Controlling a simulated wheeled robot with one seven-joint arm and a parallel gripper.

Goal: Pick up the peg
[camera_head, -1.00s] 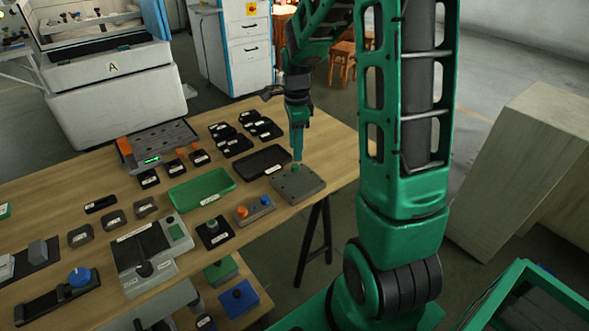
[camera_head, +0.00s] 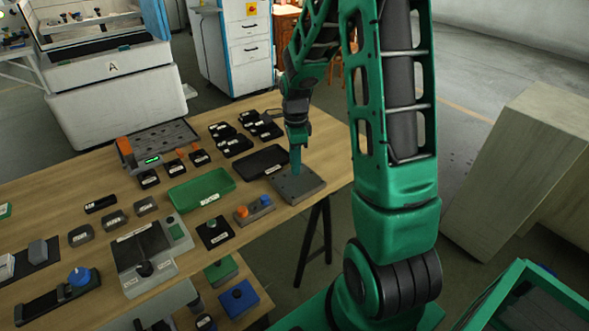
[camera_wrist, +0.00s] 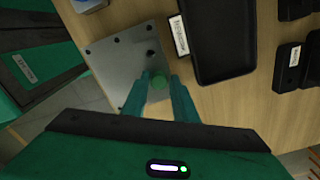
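The green peg (camera_wrist: 158,82) stands on a grey metal plate (camera_wrist: 120,60) with several small dark holes, near its edge in the wrist view. My gripper (camera_wrist: 160,80) has its two teal fingers on either side of the peg, apart from each other; it looks open, though any small gap to the peg is hard to make out. In the head view, my gripper (camera_head: 295,170) points down at the grey plate (camera_head: 302,190) at the table's right end, and its fingers hide the peg.
A black tray (camera_head: 262,162) lies just behind the plate, with a white label between them. A block with orange and blue knobs (camera_head: 254,210) and a green tray (camera_head: 192,194) lie to the left. Several small black containers stand farther back on the wooden table.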

